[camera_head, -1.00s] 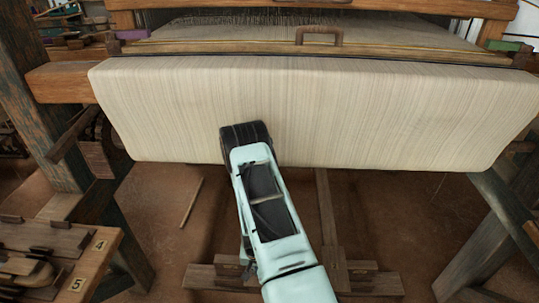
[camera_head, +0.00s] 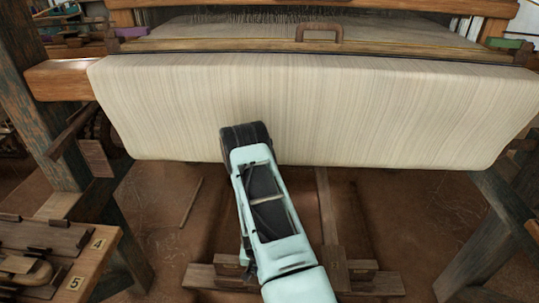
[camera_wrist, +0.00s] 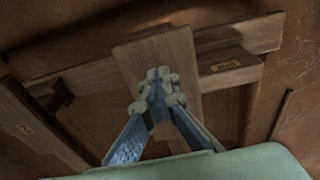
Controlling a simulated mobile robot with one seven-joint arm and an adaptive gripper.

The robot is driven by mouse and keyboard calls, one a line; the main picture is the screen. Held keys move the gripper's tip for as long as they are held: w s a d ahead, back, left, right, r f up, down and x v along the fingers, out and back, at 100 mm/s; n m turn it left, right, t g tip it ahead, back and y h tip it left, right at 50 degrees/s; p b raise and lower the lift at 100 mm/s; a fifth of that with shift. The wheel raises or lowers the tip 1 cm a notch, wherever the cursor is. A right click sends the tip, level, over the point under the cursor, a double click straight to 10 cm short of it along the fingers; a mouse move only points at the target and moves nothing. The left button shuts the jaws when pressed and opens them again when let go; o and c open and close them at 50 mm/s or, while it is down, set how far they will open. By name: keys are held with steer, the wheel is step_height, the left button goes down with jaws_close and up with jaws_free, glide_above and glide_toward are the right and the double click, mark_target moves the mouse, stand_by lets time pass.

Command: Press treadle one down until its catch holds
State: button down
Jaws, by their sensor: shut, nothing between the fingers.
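In the wrist view my gripper (camera_wrist: 158,88) is shut and empty, its fingertips together over a wide wooden board that looks like treadle one (camera_wrist: 165,50). I cannot tell whether the tips touch it. A block with a small brass plate (camera_wrist: 225,66) sits beside the board; its mark is too small to read. It may be the catch, but I cannot tell whether it holds. Another board with a plate that looks like a 2 (camera_wrist: 25,128) lies at the left. In the head view my arm hides the fingers and the board under them; a neighbouring treadle (camera_head: 327,205) shows right of the arm.
The cream cloth on the loom's front beam (camera_head: 320,110) hangs close behind my wrist. A wooden cross-piece (camera_head: 375,283) lies on the pit floor. A bench with numbered places (camera_head: 90,255) stands at left, and dark loom posts (camera_head: 490,230) at right. A thin stick (camera_head: 191,202) lies on the floor.

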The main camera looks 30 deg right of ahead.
step_height(320, 180, down, 15)
steer(key=b, duration=0.7)
steer(key=shift+r, duration=0.15)
steer(key=shift+s, duration=0.15)
step_height(320, 180, up, 17)
steer(key=p, duration=1.1)
